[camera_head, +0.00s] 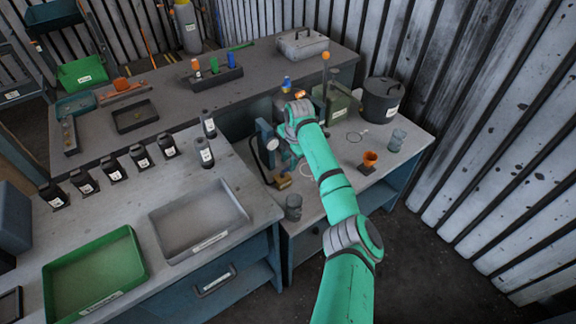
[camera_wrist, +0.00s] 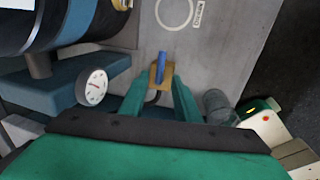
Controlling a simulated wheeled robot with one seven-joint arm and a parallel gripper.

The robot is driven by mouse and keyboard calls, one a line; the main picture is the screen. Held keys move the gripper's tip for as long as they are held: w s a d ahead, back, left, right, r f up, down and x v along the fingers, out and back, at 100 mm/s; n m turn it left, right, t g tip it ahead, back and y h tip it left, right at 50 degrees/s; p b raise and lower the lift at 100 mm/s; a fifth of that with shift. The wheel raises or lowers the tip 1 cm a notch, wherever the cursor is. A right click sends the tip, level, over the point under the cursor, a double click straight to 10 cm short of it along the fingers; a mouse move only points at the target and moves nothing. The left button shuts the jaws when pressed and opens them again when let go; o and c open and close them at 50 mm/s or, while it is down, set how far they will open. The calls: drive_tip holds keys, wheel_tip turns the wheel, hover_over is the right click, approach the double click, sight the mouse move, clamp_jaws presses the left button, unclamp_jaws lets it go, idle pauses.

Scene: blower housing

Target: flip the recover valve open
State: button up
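A small valve with a brass body (camera_wrist: 154,77) and a blue lever (camera_wrist: 162,62) shows in the wrist view, just ahead of my gripper (camera_wrist: 160,88). I cannot read a label naming it as the recover valve. My green fingers stand apart on either side of the brass body, which lies between or just beyond their tips; contact cannot be told. The lever points away from my palm. In the head view a small brass piece (camera_head: 282,181) shows at the bench's near side, and my arm partly hides my gripper (camera_head: 291,162).
A round gauge (camera_wrist: 92,87) stands left of the fingers. A grey cup (camera_head: 293,206) is near the bench edge; it also shows in the wrist view (camera_wrist: 216,104).

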drive_tip(key=shift+w+a+f, duration=0.1)
drive_tip(key=shift+w+f, duration=0.05)
drive_tip(key=shift+f, duration=0.65)
drive_tip(key=shift+w+a+f, duration=0.1)
drive_tip(key=shift+w+f, duration=0.05)
drive_tip(key=shift+f, duration=0.65)
clamp_jaws()
